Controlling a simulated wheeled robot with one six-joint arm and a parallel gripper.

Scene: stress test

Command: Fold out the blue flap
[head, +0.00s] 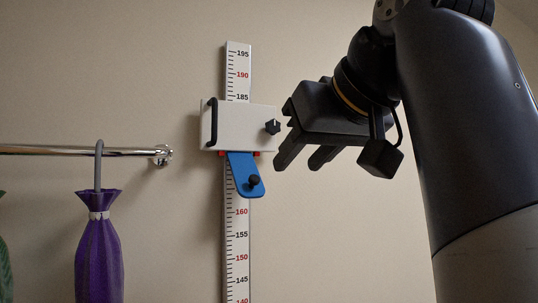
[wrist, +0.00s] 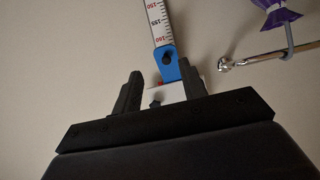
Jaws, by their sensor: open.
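The blue flap (head: 244,174) hangs down, slightly slanted, from the lower edge of the white slider (head: 236,128) on the wall-mounted measuring scale (head: 237,225). A black knob (head: 253,181) sits near its lower end. My gripper (head: 300,162) is open and empty, to the right of the slider and apart from it in the head view. In the wrist view the blue flap (wrist: 166,62) shows beyond and between the spread fingers (wrist: 159,83). Part of the white slider (wrist: 168,95) shows between the fingers; the rest is hidden behind my gripper.
The slider carries a black handle (head: 212,123) at its left and a black knob (head: 272,127) at its right. A chrome rail (head: 80,151) with a hanging purple umbrella (head: 98,245) is at the left. The wall below my gripper is clear.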

